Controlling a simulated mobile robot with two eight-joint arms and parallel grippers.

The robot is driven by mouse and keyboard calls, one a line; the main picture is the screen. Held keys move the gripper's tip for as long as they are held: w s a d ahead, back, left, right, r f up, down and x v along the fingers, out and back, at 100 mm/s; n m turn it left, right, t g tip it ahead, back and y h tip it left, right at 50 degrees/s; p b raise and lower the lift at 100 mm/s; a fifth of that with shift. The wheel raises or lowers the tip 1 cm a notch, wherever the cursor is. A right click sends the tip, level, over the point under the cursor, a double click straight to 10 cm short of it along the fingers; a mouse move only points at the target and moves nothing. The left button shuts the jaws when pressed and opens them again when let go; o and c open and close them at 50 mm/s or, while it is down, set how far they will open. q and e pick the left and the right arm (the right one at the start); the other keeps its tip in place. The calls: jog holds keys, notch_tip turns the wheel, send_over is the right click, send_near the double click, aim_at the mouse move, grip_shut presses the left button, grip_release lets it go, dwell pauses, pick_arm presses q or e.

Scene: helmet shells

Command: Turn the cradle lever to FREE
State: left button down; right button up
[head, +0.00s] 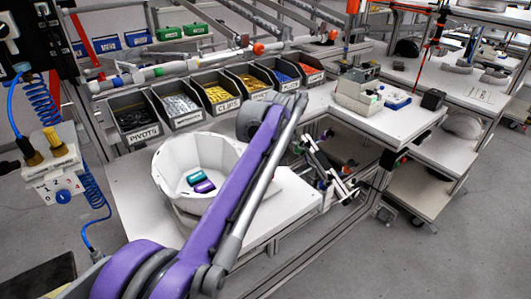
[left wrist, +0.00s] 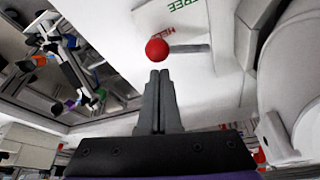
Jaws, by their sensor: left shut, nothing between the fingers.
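In the left wrist view the cradle lever (left wrist: 190,48) is a grey rod with a red ball (left wrist: 157,50) on its end. It lies roughly sideways beside the red HELD label (left wrist: 184,31); the green FREE label (left wrist: 184,8) is further up. My left gripper (left wrist: 159,74) is shut and empty, its tips just below the ball in the picture. I cannot tell whether they touch it. In the head view my purple arm hides the lever and gripper. The white helmet shell (head: 178,152) sits open side up on the white table (head: 135,205), holding teal and purple pieces.
Labelled bins (head: 180,108) line the back of the table. A numbered box (head: 58,178) with a coiled blue hose hangs at the left. In the left wrist view, a large rounded white body (left wrist: 295,85) stands close at right, and the table edge (left wrist: 110,112) lies left.

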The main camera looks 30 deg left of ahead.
aim_at(269, 178)
pick_arm(q)
jog(key=shift+f, duration=0.1)
jog(key=shift+s+d+m+t+p, duration=0.35)
jog(key=shift+s+d+m, duration=0.1)
jog(key=shift+m, duration=0.45)
dwell(0.3)
jog(key=shift+s+d+m+h+p, duration=0.2)
jog(key=shift+s+m+h+p, duration=0.1)
jog(key=shift+m, duration=0.25)
jog(key=shift+s+d+m+h+p, duration=0.2)
jog(key=shift+m+h, duration=0.1)
jog(key=shift+m, duration=0.25)
jog(key=shift+s+d+p, duration=0.45)
jog(key=shift+s+p, duration=0.05)
jog(key=shift+s, duration=0.35)
jog(key=shift+s+d+p, duration=0.1)
jog(key=shift+s+p, duration=0.3)
jog(key=shift+s, duration=0.7)
